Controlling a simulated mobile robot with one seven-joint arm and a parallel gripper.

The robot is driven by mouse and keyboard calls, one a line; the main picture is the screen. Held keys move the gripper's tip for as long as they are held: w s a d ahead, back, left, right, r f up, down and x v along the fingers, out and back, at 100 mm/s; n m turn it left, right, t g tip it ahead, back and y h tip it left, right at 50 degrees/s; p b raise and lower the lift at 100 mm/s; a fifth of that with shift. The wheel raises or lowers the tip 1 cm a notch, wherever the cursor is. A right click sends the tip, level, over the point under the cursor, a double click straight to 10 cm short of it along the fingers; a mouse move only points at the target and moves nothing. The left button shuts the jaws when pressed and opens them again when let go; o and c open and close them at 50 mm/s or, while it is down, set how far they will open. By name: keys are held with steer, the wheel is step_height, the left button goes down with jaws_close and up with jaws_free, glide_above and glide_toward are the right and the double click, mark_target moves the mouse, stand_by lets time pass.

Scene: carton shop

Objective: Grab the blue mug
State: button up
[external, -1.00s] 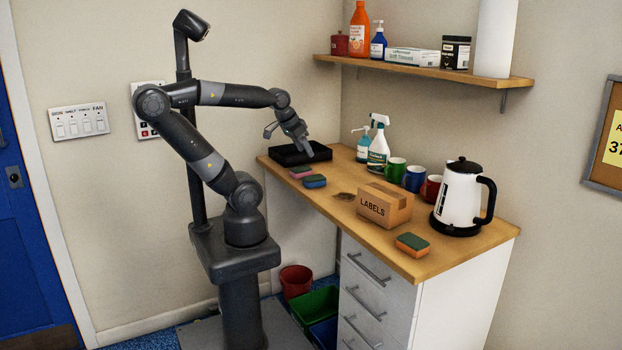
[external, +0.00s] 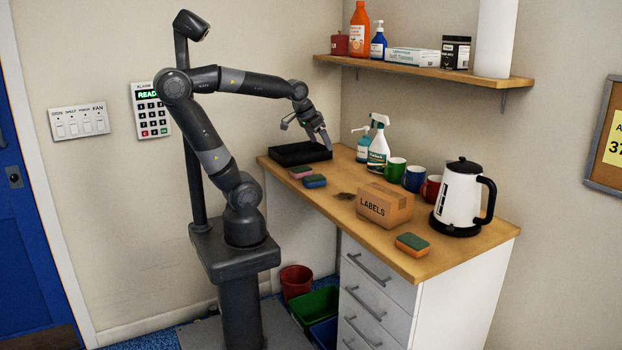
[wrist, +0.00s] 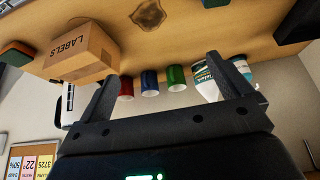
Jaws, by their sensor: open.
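The blue mug (external: 414,178) stands on the counter between the green mug (external: 396,170) and the red mug (external: 432,189). In the wrist view, which is upside down, the blue mug (wrist: 149,84) hangs between the red mug (wrist: 126,87) and the green mug (wrist: 176,78). My gripper (external: 318,146) is over the black tray at the far left end of the counter, to the left of the mugs and apart from them. In the wrist view its fingers (wrist: 158,75) are spread with nothing between them.
A cardboard LABELS box (external: 385,204) stands in front of the mugs. A spray bottle (external: 378,146) and a pump bottle (external: 362,145) stand left of them; a kettle (external: 460,200) stands right. The black tray (external: 290,155) and sponges (external: 314,181) lie left. A shelf (external: 430,69) hangs above.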

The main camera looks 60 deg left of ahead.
steer(key=w+d, duration=0.2)
steer(key=w, duration=0.7)
steer(key=g, duration=0.1)
glide_toward(410, 174)
steer(key=shift+w+a+f, duration=0.2)
steer(key=shift+w+f, duration=0.2)
steer(key=shift+f, duration=0.1)
steer(key=shift+w+a+f, duration=0.2)
steer(key=shift+w+f, duration=0.15)
steer(key=shift+f, duration=0.15)
steer(key=shift+w+d+f, duration=0.15)
steer(key=shift+w+f, duration=0.2)
steer(key=shift+f, duration=0.15)
steer(key=x, duration=0.4)
steer(key=shift+w+f, duration=0.15)
steer(key=shift+f, duration=0.1)
steer(key=shift+w+x, duration=0.25)
steer(key=shift+x, duration=1.1)
steer(key=shift+w+x, duration=0.2)
steer(key=shift+x, duration=1.15)
steer(key=shift+r, duration=0.15)
steer(key=shift+c, duration=0.2)
steer(key=c, duration=1.2)
